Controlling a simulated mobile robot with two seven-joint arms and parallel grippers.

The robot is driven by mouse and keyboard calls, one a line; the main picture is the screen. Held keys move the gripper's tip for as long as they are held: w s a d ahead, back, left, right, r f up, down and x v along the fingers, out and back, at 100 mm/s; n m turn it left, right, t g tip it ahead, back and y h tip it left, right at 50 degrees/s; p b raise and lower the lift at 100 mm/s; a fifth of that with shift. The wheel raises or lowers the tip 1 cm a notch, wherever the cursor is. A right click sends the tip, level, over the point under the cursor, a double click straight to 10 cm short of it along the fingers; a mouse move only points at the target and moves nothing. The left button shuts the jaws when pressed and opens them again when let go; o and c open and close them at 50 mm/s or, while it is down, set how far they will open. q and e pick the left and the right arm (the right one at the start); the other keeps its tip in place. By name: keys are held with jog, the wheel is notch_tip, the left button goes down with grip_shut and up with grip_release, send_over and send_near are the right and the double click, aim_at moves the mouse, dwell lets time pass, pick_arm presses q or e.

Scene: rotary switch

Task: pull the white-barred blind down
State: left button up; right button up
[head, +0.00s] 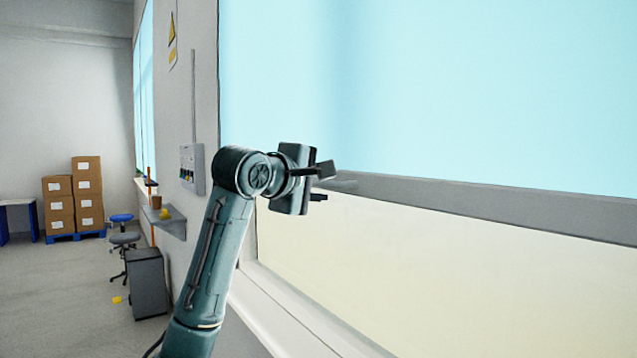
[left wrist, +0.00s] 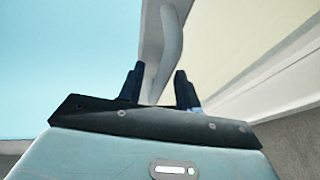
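The blind is a light blue sheet (head: 450,90) with a pale grey-white bar (head: 480,202) along its bottom edge, about halfway down the window. A raised handle (left wrist: 172,38) on the bar shows in the left wrist view. My left gripper (head: 323,183) is at the left end of the bar, with its fingers pointing along it. In the left wrist view its fingers (left wrist: 160,72) are apart, and the handle's near end lies in line with the gap. I cannot tell whether they touch the handle. My right gripper is out of view.
Below the bar is a cream window area (head: 450,270) and a white sill (head: 290,315). To the left are a wall switch box (head: 192,168), a small grey shelf (head: 165,222), a dark cabinet (head: 147,284), stools (head: 124,238) and stacked cartons (head: 88,195).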

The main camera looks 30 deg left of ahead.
pick_arm(q)
grip_shut()
dwell(0.4)
